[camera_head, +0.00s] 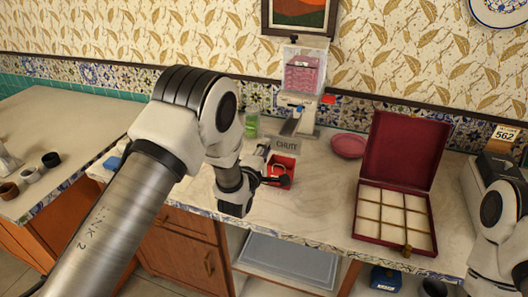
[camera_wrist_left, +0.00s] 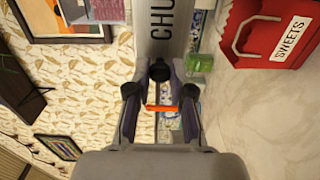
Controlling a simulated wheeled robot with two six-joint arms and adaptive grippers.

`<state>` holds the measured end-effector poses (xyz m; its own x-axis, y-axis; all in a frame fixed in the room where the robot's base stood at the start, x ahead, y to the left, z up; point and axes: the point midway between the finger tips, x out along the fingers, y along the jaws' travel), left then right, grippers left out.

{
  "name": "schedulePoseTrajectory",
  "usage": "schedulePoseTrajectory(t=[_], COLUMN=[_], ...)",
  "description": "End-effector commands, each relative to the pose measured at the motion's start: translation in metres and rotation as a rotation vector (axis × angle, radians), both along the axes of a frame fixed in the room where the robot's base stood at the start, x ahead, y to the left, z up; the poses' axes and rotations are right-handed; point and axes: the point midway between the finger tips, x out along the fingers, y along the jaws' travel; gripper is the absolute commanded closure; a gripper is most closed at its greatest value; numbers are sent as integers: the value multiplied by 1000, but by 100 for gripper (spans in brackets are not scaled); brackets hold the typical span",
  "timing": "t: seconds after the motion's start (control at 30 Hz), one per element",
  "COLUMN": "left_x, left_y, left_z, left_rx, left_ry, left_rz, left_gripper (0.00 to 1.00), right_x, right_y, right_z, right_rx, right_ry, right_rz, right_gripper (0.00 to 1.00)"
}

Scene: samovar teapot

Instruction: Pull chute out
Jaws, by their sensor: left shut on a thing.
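The grey chute (camera_head: 287,145) carries the printed word CHUTE and sits at the front of the dispenser (camera_head: 303,75), which has a clear top with pink contents. In the left wrist view the chute's lettered face (camera_wrist_left: 163,28) lies just ahead of the fingers. My left gripper (camera_head: 272,165) is at the chute, partly over the red box; it also shows in the left wrist view (camera_wrist_left: 160,90). Its fingers are shut on a part of the chute, and the exact contact is hard to see. My right gripper is out of view.
A red box (camera_head: 281,168) stands under the chute; the left wrist view reads SWEETS on it (camera_wrist_left: 272,40). An open red case (camera_head: 361,224) with compartments lies on the right; bare counter (camera_head: 320,212) lies between.

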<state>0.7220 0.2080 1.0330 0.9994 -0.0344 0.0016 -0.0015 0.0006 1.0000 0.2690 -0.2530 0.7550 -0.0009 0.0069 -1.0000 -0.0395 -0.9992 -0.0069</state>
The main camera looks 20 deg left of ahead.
Motion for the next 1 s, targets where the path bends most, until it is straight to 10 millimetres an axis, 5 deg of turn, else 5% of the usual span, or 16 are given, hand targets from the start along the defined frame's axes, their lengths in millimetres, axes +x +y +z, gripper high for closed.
schedulePoseTrajectory(t=[0.2,0.23,0.3,0.67,1.0], left_x=[-1,-1,-1,-7,-85], left_y=[0,0,0,0,3], left_z=[-2,-2,-2,-2,-2], left_rx=[1,1,1,1,2], left_ry=[5,6,5,5,8], left_rz=[0,0,0,0,0], left_gripper=[100,68,53,53,53], right_x=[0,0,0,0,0], right_y=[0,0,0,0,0], right_z=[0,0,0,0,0], right_rx=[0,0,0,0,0], right_ry=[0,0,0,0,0], right_rz=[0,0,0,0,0], right_gripper=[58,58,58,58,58])
